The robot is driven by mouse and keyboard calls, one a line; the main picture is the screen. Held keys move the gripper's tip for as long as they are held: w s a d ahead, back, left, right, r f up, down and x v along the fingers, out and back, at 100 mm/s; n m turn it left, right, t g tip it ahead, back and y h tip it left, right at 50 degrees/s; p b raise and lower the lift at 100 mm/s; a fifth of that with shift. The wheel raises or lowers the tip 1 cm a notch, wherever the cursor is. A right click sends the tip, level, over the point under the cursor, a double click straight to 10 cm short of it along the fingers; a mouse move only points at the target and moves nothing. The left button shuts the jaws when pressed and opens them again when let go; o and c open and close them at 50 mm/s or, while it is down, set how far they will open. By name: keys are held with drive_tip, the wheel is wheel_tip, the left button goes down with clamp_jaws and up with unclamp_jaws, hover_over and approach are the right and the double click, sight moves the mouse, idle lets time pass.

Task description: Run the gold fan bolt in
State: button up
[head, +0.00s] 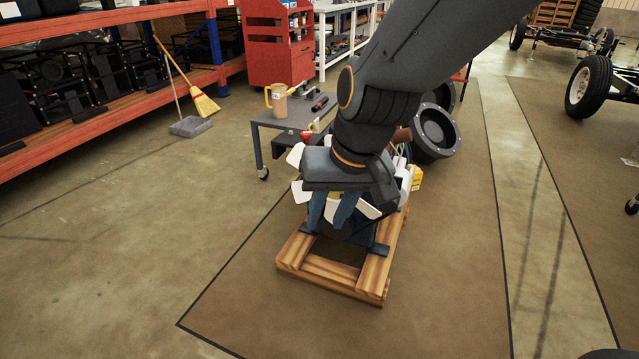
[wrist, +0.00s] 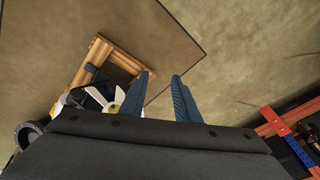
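The white-bladed fan (head: 301,191) is on a dark unit on a wooden stand (head: 375,272), largely hidden behind my gripper in the head view. My gripper (head: 328,222) points down in front of the fan with its two blue fingers apart. In the wrist view my gripper (wrist: 162,75) is open, with only floor visible between the fingertips. The fan (wrist: 104,101) and stand (wrist: 96,52) lie left of the fingers there. A small yellowish patch shows between the fingers in the head view; I cannot tell whether it is the gold fan bolt. No bolt is clear in the wrist view.
A grey cart (head: 272,122) with a tan mug (head: 278,101) stands behind the stand. A dark round part (head: 434,134) and a yellow part (head: 417,178) are at its right. Orange shelving (head: 100,108) is at left. The floor in front is clear.

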drive_tip(key=w+a+f+m+t+b, duration=0.1)
drive_tip(key=w+a+f+m+t, duration=0.2)
drive_tip(key=w, duration=0.5)
drive_tip(key=w+a+f+t+b, duration=0.15)
drive_tip(key=w+a+f, duration=0.25)
drive_tip(key=w, duration=0.4)
drive_tip(key=w+a+f+m+t, duration=0.2)
drive_tip(key=w+a+f+t, duration=0.15)
drive_tip(key=w, duration=0.45)
drive_tip(key=w+d+f+m+t+h+b, duration=0.1)
drive_tip(key=d+f+m+t+h, duration=0.1)
drive_tip(key=f+t+h, duration=0.3)
drive_tip(key=w+d+f+m+t+h+b, duration=0.1)
drive_tip(key=w+d+f+m+h+b, duration=0.2)
drive_tip(key=f, duration=0.4)
drive_tip(key=w+d+n, duration=0.1)
drive_tip(key=w+d, duration=0.1)
drive_tip(key=w, duration=0.4)
drive_tip(key=shift+d+h+b, duration=0.15)
drive_tip(key=shift+h+b, duration=0.25)
drive_tip(key=shift+s, duration=0.1)
clamp_jaws()
